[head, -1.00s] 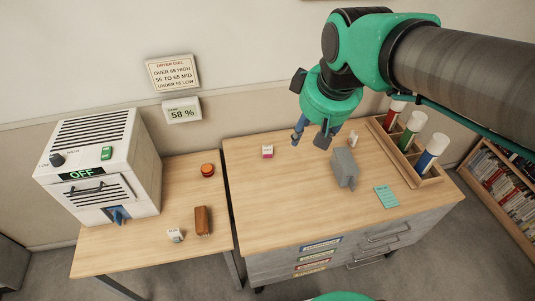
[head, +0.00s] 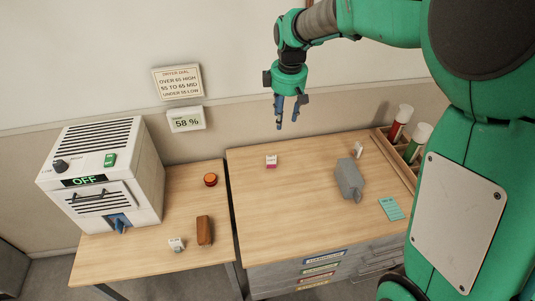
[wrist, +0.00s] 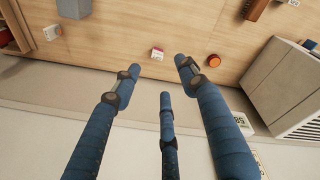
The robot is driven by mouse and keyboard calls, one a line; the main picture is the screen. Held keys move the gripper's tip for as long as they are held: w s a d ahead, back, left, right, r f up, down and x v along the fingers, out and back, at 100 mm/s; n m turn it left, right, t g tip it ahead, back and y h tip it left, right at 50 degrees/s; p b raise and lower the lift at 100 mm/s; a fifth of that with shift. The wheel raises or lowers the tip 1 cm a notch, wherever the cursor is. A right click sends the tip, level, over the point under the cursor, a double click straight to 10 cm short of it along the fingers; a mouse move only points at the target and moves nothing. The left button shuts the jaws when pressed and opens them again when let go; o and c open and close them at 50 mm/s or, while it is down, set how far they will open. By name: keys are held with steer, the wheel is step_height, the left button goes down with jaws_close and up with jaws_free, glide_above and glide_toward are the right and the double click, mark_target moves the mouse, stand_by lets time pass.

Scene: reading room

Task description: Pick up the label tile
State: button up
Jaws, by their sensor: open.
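Several small white label-like blocks stand on the tables, and I cannot tell which is the label tile. One with a pink-red lower band (head: 271,161) is on the right table's back left; it also shows in the wrist view (wrist: 157,54). A plain white one (head: 358,149) stands at the back right, and one with a green mark (head: 176,244) is on the left table. My gripper (head: 287,122) is open and empty, fingers pointing down, raised near the back wall. In the wrist view its fingers (wrist: 160,78) are spread, with the pink-banded block beyond them.
A grey block (head: 349,180), a teal card (head: 391,208) and a wooden rack of tubes (head: 394,163) occupy the right table. An orange-red disc (head: 210,180) and brown block (head: 204,230) lie near the white dryer (head: 101,174). The right table's middle is clear.

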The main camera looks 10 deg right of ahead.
steer(key=w+f+n+g, duration=0.1)
steer(key=w+f+n, duration=0.1)
steer(key=w+f, duration=0.5)
steer(key=w+f+n+g, duration=0.1)
steer(key=w+f+n, duration=0.2)
steer(key=w+f, duration=0.4)
step_height(320, 180, down, 5)
steer(key=shift+w+a+f+b, duration=0.2)
steer(key=shift+w+a+b, duration=0.05)
steer(key=shift+b, duration=0.15)
steer(key=b, duration=0.2)
glide_above(271, 161)
steer(key=w, duration=0.1)
steer(key=shift+w+d+f, duration=0.1)
steer(key=shift+f, duration=2.05)
steer(key=shift+d+f, duration=0.1)
steer(key=shift+f, duration=2.05)
steer(key=shift+w+f+b, duration=0.1)
steer(key=shift+f+b, duration=0.65)
steer(key=shift+f, duration=1.9)
